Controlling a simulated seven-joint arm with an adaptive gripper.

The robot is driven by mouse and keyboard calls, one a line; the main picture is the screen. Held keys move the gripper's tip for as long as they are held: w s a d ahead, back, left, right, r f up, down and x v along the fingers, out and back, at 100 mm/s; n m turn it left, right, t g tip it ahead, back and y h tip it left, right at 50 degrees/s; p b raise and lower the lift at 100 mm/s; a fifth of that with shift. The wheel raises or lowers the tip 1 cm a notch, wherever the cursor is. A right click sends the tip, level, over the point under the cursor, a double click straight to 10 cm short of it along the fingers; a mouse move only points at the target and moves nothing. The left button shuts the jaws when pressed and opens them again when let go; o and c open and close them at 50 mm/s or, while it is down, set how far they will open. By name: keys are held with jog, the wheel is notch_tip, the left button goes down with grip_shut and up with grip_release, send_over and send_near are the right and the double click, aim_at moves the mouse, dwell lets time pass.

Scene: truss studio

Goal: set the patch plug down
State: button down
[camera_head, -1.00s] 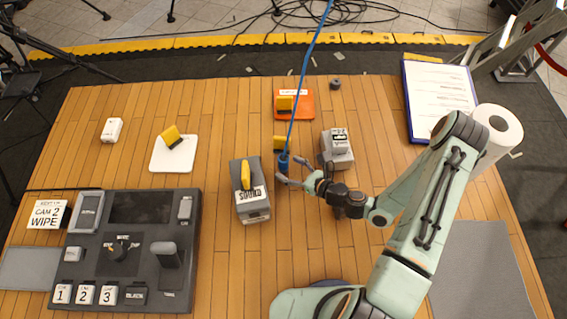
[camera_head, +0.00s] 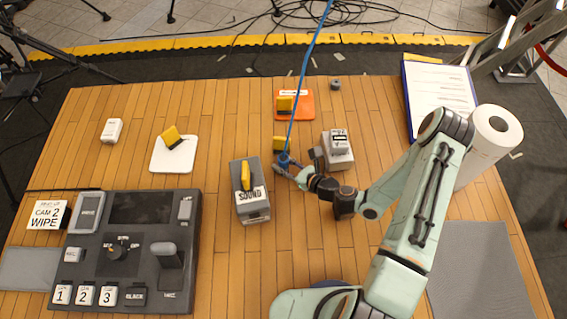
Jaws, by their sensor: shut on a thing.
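The blue patch plug (camera_head: 284,159) is near the middle of the table, with its blue cable (camera_head: 302,80) running up out of the top of the view. My gripper (camera_head: 283,165) is shut on the plug, reaching it from the right. The fingers partly hide the plug. I cannot tell whether its lower end touches the table.
A grey box marked SOUND (camera_head: 251,210) stands left of my gripper, and another grey box (camera_head: 338,152) stands close on its right. An orange pad (camera_head: 307,106) lies behind. A dark console (camera_head: 185,240) fills the front left. Bare table lies between the white pad (camera_head: 160,165) and the SOUND box.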

notch_tip(320, 180, up, 18)
jog(key=w+d+f+m+t+h, duration=0.3)
jog(key=w+d+f+m+h, duration=0.2)
jog(key=w+d+f, duration=0.25)
jog(key=w+d+r+m+h, duration=0.3)
jog(key=d+r+m+h, duration=0.15)
jog(key=d, duration=0.35)
jog(key=w+d+r+m+h, duration=0.25)
jog(key=d+m+h, duration=0.2)
jog(key=d, duration=0.45)
send_over(369, 94)
jog(key=shift+n, duration=0.3)
jog(key=f, duration=1.3)
jog(key=shift+s+a+f, duration=0.15)
jog(key=shift+s+f, duration=0.15)
jog(key=shift+s, duration=0.05)
jog(key=shift+w+f, duration=0.2)
jog(key=shift+f, duration=0.75)
jog(key=shift+w+f, duration=0.15)
jog(key=shift+f, duration=0.8)
